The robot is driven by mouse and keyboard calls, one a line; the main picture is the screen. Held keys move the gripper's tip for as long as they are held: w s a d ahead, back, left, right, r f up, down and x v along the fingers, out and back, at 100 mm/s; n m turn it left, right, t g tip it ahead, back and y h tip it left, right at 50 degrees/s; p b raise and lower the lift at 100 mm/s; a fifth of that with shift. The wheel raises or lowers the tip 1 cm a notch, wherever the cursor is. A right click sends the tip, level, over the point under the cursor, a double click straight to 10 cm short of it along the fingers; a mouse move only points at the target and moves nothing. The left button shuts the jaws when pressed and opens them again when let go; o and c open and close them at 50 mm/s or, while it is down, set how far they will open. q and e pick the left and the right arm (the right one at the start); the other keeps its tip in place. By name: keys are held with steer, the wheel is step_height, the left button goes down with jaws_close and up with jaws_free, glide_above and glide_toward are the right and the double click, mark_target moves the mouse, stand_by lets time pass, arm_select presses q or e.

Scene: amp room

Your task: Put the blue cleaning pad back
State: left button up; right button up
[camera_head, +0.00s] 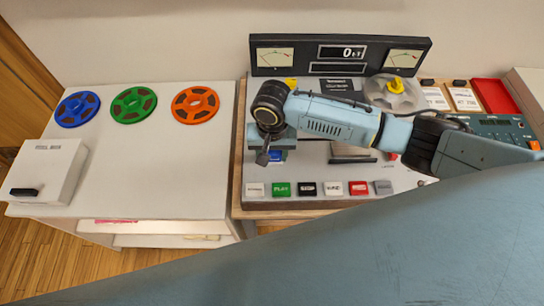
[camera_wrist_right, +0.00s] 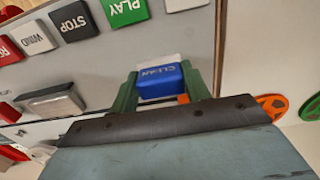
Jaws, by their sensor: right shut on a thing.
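The blue cleaning pad (camera_wrist_right: 160,82), with the letters CLEAN on it, is between the two green fingers of my right gripper (camera_wrist_right: 160,90) in the right wrist view. The gripper is shut on it. A pale strip shows along the pad's far edge. In the head view the pad (camera_head: 277,156) shows as a small blue patch below my right gripper (camera_head: 268,152), over the left part of the tape machine (camera_head: 330,187). Whether the pad touches the panel I cannot tell. My left gripper is not in view.
A row of buttons, including the green PLAY button (camera_head: 281,189), lies along the machine's front. A meter panel (camera_head: 340,55) stands behind. On the left, a white table (camera_head: 160,165) bears blue, green and orange reels and a white box (camera_head: 48,172); its middle is clear.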

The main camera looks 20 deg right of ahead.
mark_target(272, 152)
step_height(272, 152, down, 2)
steer(key=shift+f, duration=0.1)
steer(key=o, duration=0.9)
step_height(272, 152, up, 12)
steer(key=shift+r+p, duration=0.15)
steer(key=shift+p, duration=0.75)
